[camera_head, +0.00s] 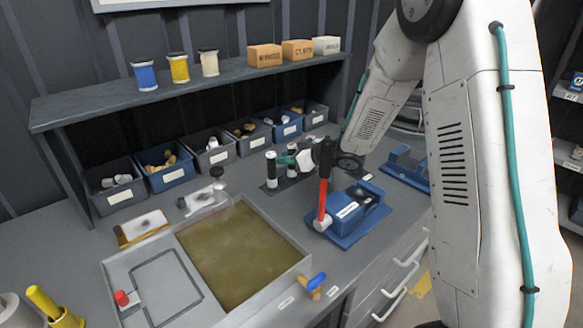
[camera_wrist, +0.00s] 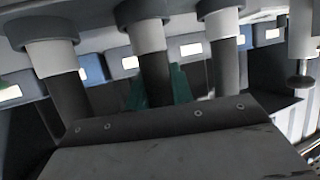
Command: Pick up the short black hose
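Several upright black hoses with white bands stand together on a dark base on the bench. In the head view a left hose (camera_head: 271,169) and another hose (camera_head: 292,157) show; the arm and a pump handle cover the area to their right. The wrist view shows a left hose (camera_wrist: 67,92), a middle hose (camera_wrist: 156,77) and a right hose (camera_wrist: 226,68). I cannot tell which is the short one. My gripper (camera_head: 284,159) is at the hoses, with teal parts beside and behind the middle hose (camera_wrist: 180,86). Its finger gap is hidden.
A blue pump (camera_head: 362,212) with an upright red handle (camera_head: 322,202) stands close in front of my gripper. A grey tray (camera_head: 286,262) lies at the front. Labelled bins (camera_head: 168,178) line the back under a shelf (camera_head: 110,103).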

